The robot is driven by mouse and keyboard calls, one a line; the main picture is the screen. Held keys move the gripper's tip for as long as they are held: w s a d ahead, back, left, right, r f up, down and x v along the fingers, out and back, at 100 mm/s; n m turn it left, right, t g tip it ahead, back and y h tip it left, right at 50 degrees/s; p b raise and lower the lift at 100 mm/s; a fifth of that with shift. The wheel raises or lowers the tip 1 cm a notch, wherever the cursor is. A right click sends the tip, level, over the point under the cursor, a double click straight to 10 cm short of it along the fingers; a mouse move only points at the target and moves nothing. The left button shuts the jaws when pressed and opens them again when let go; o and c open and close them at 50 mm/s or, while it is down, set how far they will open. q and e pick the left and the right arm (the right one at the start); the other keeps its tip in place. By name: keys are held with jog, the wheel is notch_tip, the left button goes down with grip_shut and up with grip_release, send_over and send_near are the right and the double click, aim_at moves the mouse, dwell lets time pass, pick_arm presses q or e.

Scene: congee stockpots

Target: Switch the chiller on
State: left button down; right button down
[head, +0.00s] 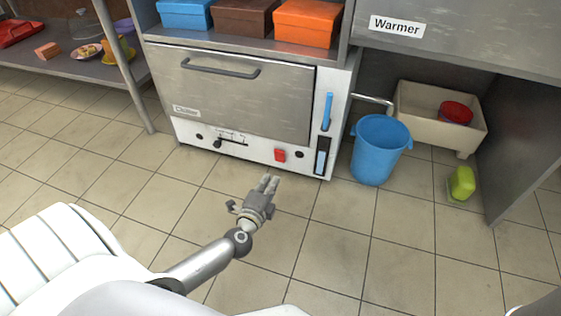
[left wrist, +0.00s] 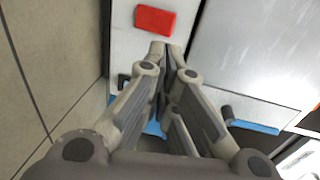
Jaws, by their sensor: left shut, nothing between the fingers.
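The chiller (head: 245,95) is a steel-fronted unit low in the shelving, with a dark bar handle on its door and a small label at the door's lower left. A red switch (head: 279,155) sits on the white panel under the door. It also shows in the left wrist view (left wrist: 154,20), just beyond the fingertips. My left gripper (head: 268,180) is in front of and below this panel, shut and empty, its fingers pointing toward the switch. In the left wrist view its fingertips (left wrist: 167,50) are close together. I cannot tell whether the switch is on. My right gripper is not in view.
The panel also has a slider (head: 231,141), a dark knob (head: 299,155) and blue vertical parts (head: 327,111) at its right. A blue bucket (head: 380,150) stands right of the chiller, near a beige basin (head: 438,112). Tiled floor in front is clear.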

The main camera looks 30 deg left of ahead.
aim_at(284, 154)
pick_arm(q)
jog(key=x, duration=0.2)
jog(key=b+x, duration=0.1)
jog(key=x, duration=0.5)
jog(key=shift+w+r+b, duration=0.3)
jog(key=shift+b, duration=0.1)
jog(key=shift+w+a+r, duration=0.1)
jog(key=shift+w+a, duration=0.1)
jog(key=shift+w, duration=0.35)
